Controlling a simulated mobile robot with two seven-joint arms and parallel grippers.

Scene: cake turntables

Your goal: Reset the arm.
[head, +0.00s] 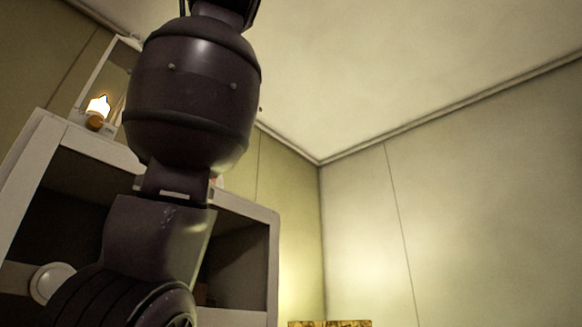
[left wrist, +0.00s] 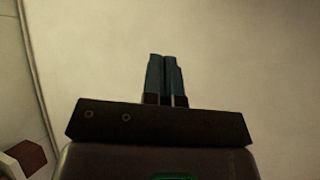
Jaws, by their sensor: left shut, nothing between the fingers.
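My left gripper (left wrist: 166,60) shows in the left wrist view with its blue fingers closed together and nothing between them. It points at a plain pale surface, which looks like wall or ceiling. In the head view a dark arm of mine rises up the left half of the picture and leaves at the top edge; its gripper is out of the picture there. My right gripper is in neither view.
In the head view a white shelf unit (head: 262,217) stands behind the arm, with a small glowing lamp (head: 98,106) on top. A patterned golden object (head: 330,323) shows at the bottom edge. The upper right shows bare walls and ceiling. A brown and white object (left wrist: 25,158) sits in the left wrist view's lower left corner.

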